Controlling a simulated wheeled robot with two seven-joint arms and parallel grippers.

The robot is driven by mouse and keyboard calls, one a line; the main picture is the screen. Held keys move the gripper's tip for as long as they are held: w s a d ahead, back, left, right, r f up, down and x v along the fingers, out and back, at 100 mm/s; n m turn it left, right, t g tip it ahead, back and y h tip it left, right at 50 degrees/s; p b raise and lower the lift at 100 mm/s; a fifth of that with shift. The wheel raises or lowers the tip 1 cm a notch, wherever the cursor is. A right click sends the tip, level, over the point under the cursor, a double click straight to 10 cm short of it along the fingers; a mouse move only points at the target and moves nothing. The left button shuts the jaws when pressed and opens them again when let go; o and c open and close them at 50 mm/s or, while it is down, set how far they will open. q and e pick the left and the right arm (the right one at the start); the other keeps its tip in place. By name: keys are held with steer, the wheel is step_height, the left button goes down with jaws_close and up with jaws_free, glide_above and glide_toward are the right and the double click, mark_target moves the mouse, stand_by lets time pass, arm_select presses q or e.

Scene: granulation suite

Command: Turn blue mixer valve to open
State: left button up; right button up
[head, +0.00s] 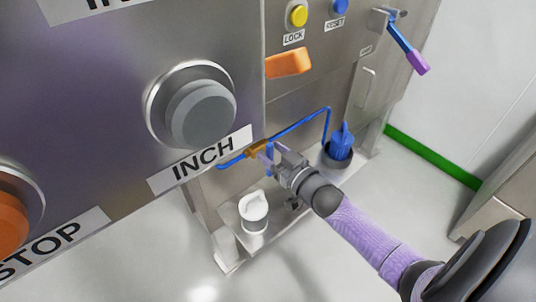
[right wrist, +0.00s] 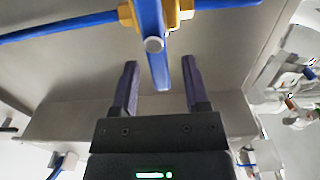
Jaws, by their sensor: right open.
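The blue valve handle (right wrist: 152,45) sits on a brass valve body (right wrist: 126,14) in the blue pipe (right wrist: 62,29). The handle stands roughly crosswise to the pipe and points toward my right gripper. In the head view the brass body (head: 257,149) shows low on the steel cabinet, with the handle partly hidden by my gripper. My right gripper (right wrist: 160,82) is open, one finger on each side of the handle's end, with a visible gap on both sides. It also shows in the head view (head: 275,157). My left gripper is out of view.
A grey INCH button (head: 203,113) and orange STOP button (head: 10,222) stand close on the left panel. An orange handle (head: 288,63) is above the valve. A white container (head: 253,210) and a blue item in a dark cup (head: 341,142) flank my right arm. A purple-ended lever (head: 405,42) is upper right.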

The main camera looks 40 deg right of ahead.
steer(key=shift+w, duration=0.65)
jaws_close()
steer(key=shift+a+n, duration=0.15)
steer(key=shift+n, duration=0.25)
steer(key=shift+a+n+p, duration=0.3)
steer(key=shift+n+p, duration=0.1)
steer(key=shift+n, duration=0.6)
steer(key=shift+s+a+f+n+b, duration=0.1)
steer(key=shift+a+f+n+b, duration=0.4)
steer(key=shift+n, duration=2.05)
steer(key=shift+s+a+f+n+b, duration=0.1)
steer(key=shift+a+f+n+b, duration=0.4)
steer(key=shift+n, duration=2)
steer(key=shift+a+f+n+b, duration=0.2)
steer(key=shift+f+n, duration=0.5)
steer(key=shift+n, duration=1.85)
